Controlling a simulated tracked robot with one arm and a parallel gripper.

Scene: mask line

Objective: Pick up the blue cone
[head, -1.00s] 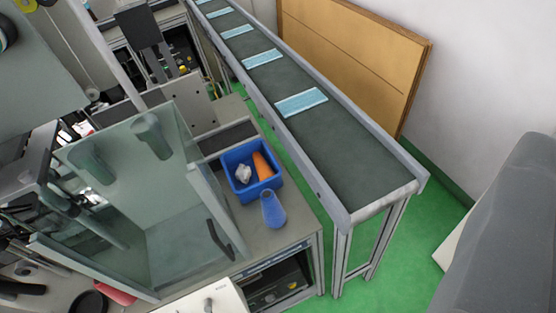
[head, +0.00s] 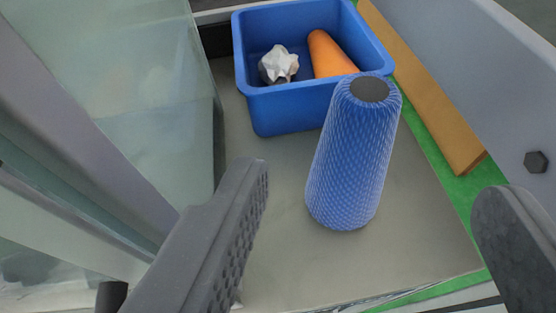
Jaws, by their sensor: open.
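The blue cone (head: 350,160) has a ribbed, mesh-like surface and a dark flat top. It stands upright on the grey bench top (head: 284,207), just in front of a blue bin. My gripper (head: 385,195) is open, with one dark finger at the lower left and the other at the right edge. The cone shows between the two fingers, a little beyond them, and neither finger appears to touch it.
The blue bin (head: 290,108) holds a crumpled white piece (head: 279,65) and an orange cone (head: 331,54). A glass enclosure (head: 150,90) stands close on the left. The conveyor's grey side (head: 480,70) runs along the right, past the bench edge and green floor.

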